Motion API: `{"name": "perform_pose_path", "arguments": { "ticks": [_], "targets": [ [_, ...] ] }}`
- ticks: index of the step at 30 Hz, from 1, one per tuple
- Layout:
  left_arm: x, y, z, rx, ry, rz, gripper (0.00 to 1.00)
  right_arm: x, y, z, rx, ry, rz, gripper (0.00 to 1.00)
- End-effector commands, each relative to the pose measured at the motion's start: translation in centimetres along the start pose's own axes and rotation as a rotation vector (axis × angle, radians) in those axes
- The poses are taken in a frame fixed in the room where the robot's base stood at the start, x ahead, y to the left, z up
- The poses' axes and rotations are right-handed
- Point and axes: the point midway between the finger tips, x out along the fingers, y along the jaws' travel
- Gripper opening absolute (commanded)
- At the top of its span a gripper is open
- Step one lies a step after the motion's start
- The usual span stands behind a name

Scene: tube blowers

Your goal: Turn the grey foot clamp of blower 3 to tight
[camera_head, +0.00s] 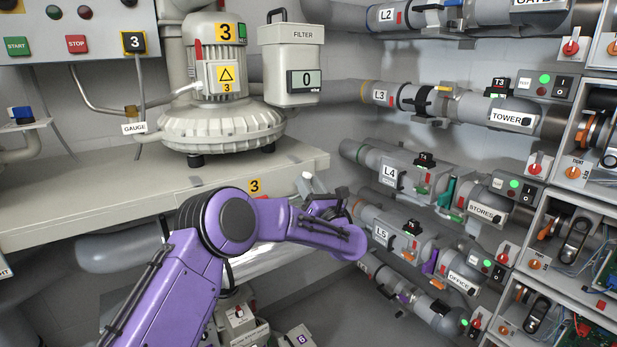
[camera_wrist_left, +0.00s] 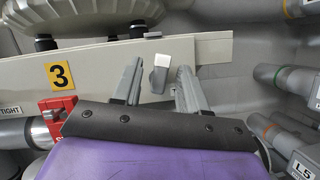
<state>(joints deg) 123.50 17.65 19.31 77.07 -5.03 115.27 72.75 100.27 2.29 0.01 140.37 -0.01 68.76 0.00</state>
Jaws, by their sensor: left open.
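Blower 3 (camera_head: 220,125) stands on a pale bench (camera_head: 90,205) in the head view, on dark feet. The grey foot clamp (camera_wrist_left: 159,79) shows in the wrist view as a small grey lever with a pale top, at the bench's front face; it seems to be the small pale piece (camera_head: 305,184) in the head view. My left gripper (camera_head: 330,205) is open at the bench's front right end. In the wrist view its two fingers (camera_wrist_left: 158,88) stand on either side of the lever, with gaps visible. Whether the lever is tight cannot be told. My right gripper is not in view.
A red part (camera_wrist_left: 60,117) beside a TIGHT label (camera_wrist_left: 11,111) sits left of the gripper in the wrist view. The filter box (camera_head: 292,65) stands above the bench. Pipes L4 (camera_head: 392,175) and L5 (camera_head: 381,234) run close on the right.

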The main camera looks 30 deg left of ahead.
Motion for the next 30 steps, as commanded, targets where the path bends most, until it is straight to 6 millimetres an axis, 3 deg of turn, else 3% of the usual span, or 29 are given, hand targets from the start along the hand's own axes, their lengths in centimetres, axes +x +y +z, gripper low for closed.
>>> {"name": "perform_pose_path", "arguments": {
  "ticks": [3, 10, 11, 12, 15, 30],
  "targets": [
    [0.92, 0.04, 0.02, 0.001, 0.001, 0.000, 0.43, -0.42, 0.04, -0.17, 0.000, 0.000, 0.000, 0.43],
    [1.00, -0.01, -0.13, 0.003, 0.000, -0.001, 0.43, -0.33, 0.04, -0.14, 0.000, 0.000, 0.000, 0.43],
    [1.00, -0.01, -0.13, 0.003, 0.000, -0.001, 0.39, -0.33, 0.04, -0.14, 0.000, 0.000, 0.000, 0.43],
    [1.00, 0.00, -0.13, 0.003, 0.000, -0.001, 0.26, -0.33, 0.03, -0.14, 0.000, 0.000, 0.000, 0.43],
    [1.00, 0.01, -0.13, 0.003, 0.000, -0.001, 0.00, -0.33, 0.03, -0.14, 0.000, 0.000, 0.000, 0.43],
    [0.91, -0.06, -0.25, 0.099, 0.000, -0.041, 0.00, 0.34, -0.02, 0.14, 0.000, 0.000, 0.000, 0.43]
  ]
}}
